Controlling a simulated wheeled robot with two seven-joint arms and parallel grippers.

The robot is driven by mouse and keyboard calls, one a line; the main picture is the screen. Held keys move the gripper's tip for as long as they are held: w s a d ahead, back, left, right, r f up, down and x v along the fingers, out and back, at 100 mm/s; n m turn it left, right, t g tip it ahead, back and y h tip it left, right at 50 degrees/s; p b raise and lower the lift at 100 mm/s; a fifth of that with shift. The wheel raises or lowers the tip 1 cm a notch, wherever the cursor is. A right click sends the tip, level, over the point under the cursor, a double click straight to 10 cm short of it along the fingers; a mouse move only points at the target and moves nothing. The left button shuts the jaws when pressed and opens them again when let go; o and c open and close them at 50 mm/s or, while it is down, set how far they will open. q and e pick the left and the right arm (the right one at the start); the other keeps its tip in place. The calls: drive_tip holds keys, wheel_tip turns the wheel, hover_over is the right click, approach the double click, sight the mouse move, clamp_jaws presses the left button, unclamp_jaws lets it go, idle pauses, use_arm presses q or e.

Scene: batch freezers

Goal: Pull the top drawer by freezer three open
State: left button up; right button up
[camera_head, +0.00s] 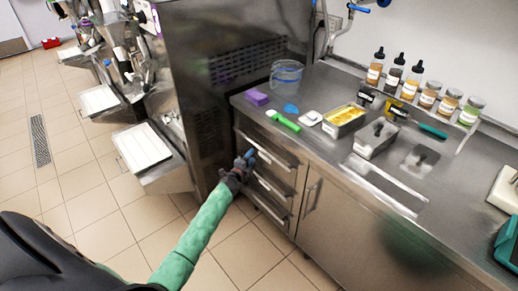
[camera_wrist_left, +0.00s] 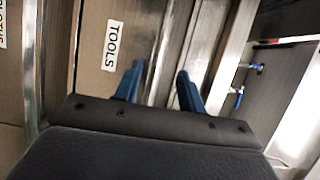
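The top drawer (camera_head: 283,157) is the uppermost of a stack of steel drawers under the counter, beside the nearest freezer (camera_head: 205,55). It looks shut, its front in line with the drawers below. My left gripper (camera_head: 246,158) is at the left part of this drawer's front, hiding part of its handle. In the left wrist view, the blue fingers (camera_wrist_left: 160,88) are apart, with a shiny metal bar (camera_wrist_left: 166,50) running between them. Contact with the bar cannot be told. A "TOOLS" label (camera_wrist_left: 113,46) is on the panel left of the fingers. My right gripper is not in view.
The counter holds a clear tub (camera_head: 287,74), a purple block (camera_head: 257,98), a green scoop (camera_head: 284,122), metal pans and several bottles. A cabinet door (camera_head: 330,225) is right of the drawers. White trays (camera_head: 143,147) jut out at left. The tiled floor before the drawers is clear.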

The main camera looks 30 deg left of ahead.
sight(259, 149)
use_arm(q)
drive_tip(key=shift+m, duration=0.3)
drive_tip(key=w+p, duration=0.1)
drive_tip(key=w, duration=0.6)
drive_tip(key=shift+w+d, duration=0.15)
drive_tip(key=shift+w, duration=0.2)
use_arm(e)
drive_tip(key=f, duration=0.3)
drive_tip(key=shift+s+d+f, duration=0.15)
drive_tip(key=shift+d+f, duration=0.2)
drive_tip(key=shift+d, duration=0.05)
use_arm(q)
drive_tip(key=shift+r, duration=0.1)
clamp_jaws()
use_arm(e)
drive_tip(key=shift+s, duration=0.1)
